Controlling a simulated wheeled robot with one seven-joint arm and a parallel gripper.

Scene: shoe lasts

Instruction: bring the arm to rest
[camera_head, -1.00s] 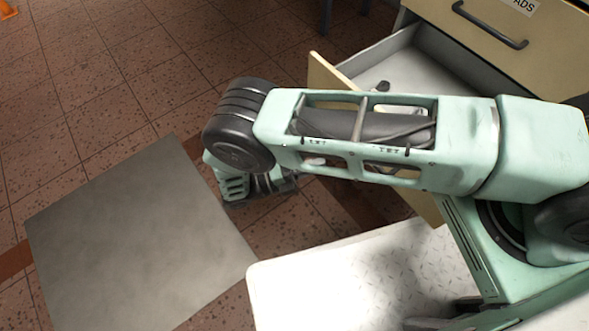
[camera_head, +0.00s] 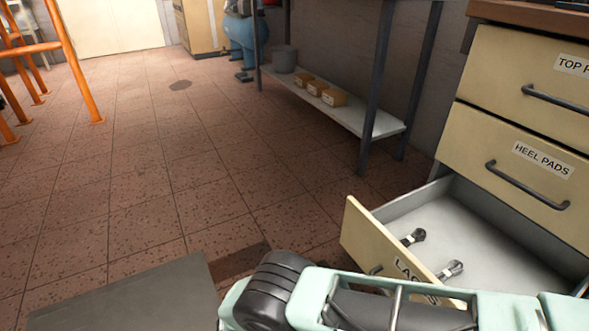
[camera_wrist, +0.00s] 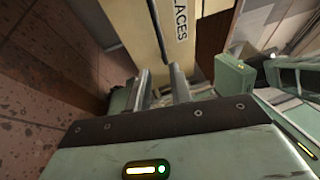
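My arm (camera_head: 380,305) shows along the bottom edge of the head view, in front of the lowest drawer. My gripper (camera_wrist: 160,78) is hidden in the head view. In the wrist view its two fingers stand apart with a gap between them, and nothing shows held. The beige front of the LACES drawer (camera_head: 370,240) is beyond the fingers; it also shows in the wrist view (camera_wrist: 195,20), with its dark handle (camera_wrist: 158,25) just past the fingertips. I cannot tell whether they touch the handle.
The LACES drawer stands open with two small dark-and-light items (camera_head: 450,270) inside. The HEEL PADS drawer (camera_head: 515,160) above is shut. A grey mat (camera_head: 140,300) lies at lower left. A shelf rack (camera_head: 340,110) and an orange frame (camera_head: 70,60) stand farther back. The middle floor is clear.

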